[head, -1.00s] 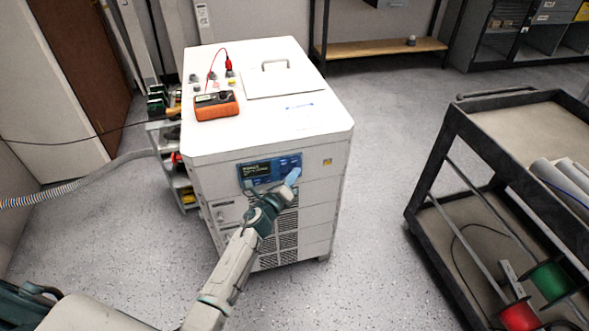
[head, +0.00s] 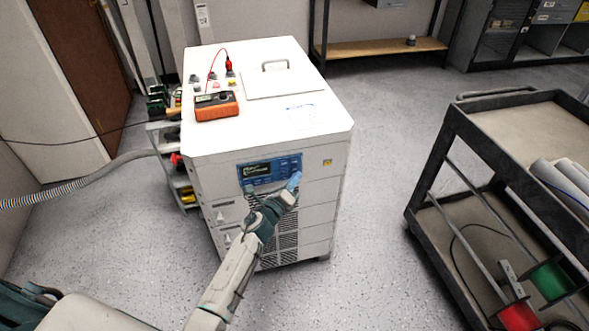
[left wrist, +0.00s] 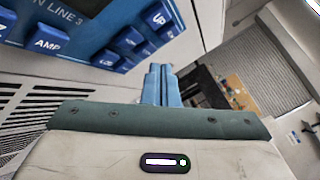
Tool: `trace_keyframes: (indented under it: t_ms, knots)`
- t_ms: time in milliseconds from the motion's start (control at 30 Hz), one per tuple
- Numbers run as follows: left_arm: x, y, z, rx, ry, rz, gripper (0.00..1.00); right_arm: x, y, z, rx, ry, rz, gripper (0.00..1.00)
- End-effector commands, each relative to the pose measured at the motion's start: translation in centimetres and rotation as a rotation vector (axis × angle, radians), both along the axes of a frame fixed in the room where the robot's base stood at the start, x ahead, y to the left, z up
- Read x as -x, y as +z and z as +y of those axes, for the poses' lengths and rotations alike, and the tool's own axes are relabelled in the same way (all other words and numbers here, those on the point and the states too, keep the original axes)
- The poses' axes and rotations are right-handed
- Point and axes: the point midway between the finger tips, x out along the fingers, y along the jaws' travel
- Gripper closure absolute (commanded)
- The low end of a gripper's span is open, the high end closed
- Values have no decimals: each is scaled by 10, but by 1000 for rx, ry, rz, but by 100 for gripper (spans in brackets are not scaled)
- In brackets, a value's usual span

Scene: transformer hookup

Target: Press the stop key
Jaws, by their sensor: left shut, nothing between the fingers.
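The blue control panel (head: 262,172) is on the upper front of the white cabinet, with a dark display on its left and keys on its right. In the left wrist view the panel (left wrist: 88,40) shows several raised blue keys, among them an AMP key (left wrist: 48,41) and an UP key (left wrist: 158,18). I cannot make out which key is stop. My left gripper (head: 295,180) is shut and empty, at the panel's lower right edge. Its blue fingers (left wrist: 161,72) point up just below and beside the keys; I cannot tell whether they touch. My right gripper is not in view.
The white cabinet (head: 320,215) carries an orange meter (head: 216,106) with a red lead, terminals and a handle on top. A dark cart (head: 450,135) with wire spools stands at the right. A grey hose (head: 80,180) runs at the left. Floor between is clear.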

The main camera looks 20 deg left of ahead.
Motion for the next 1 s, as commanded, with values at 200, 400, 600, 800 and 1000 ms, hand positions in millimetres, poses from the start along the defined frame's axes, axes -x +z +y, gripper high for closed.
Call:
trace_keyframes:
  t_ms: [200, 400, 600, 800, 1000]
  knots:
    - [13, 1, -9, 2, 0, 0, 100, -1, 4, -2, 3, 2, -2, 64]
    - [29, 0, -20, 3, -1, 1, 100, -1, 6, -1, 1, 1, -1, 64]
    - [41, 0, -27, 1, 0, 0, 100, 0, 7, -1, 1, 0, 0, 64]
    - [41, 0, -28, 0, 0, 0, 100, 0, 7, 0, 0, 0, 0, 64]
    - [41, 0, -28, 0, 0, 0, 100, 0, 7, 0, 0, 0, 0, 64]
